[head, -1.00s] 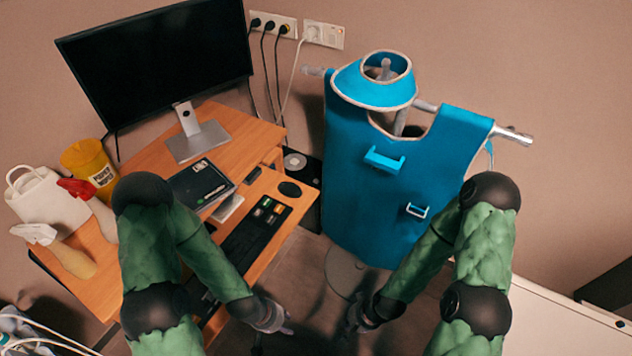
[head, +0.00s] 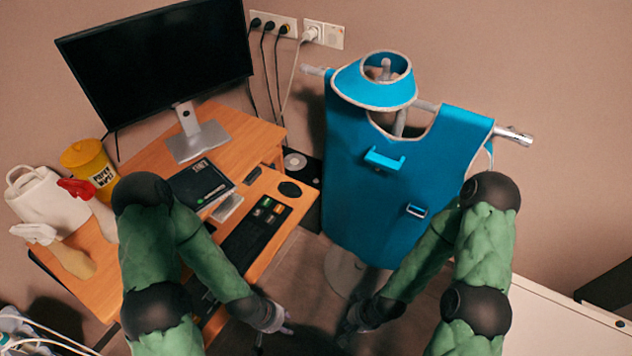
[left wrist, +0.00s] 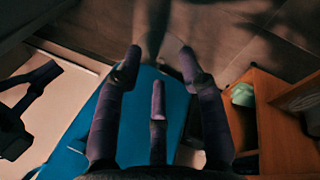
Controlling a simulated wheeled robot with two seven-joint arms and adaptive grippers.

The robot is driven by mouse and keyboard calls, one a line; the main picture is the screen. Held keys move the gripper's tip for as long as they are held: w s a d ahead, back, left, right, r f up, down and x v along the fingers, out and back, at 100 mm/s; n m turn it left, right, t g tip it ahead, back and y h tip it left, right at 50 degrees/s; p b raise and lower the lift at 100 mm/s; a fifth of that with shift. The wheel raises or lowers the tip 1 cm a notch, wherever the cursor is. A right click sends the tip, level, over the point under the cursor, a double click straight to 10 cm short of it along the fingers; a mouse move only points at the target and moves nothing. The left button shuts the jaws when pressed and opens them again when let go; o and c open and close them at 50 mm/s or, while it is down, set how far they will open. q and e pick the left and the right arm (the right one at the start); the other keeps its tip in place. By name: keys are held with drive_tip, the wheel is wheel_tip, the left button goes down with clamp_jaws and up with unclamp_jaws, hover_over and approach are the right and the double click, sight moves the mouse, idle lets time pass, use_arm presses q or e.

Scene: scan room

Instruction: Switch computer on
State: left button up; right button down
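A monitor (head: 160,60) with a black screen stands on the wooden desk (head: 240,142) at the left. A dark box (head: 306,170) with a round pale disc on its top stands on the floor between desk and apron; it may be the computer, and its front is hidden. A black keyboard (head: 254,238) lies on the lower desk shelf, with a dark round mouse pad (head: 289,189) beside it. My left gripper (head: 287,322) is in front of the desk; its fingers are spread and empty in the left wrist view (left wrist: 159,62). My right gripper (head: 347,326) is to its right, its fingers dark and small.
A blue apron (head: 350,185) hangs on a stand right of the desk. A yellow tub (head: 85,160) and a white bag (head: 45,200) stand on the desk's left. Wall sockets (head: 323,35) hold plugs. A white surface (head: 560,320) is at lower right. Floor between my grippers is clear.

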use_arm(q)
clamp_jaws()
idle(1.2)
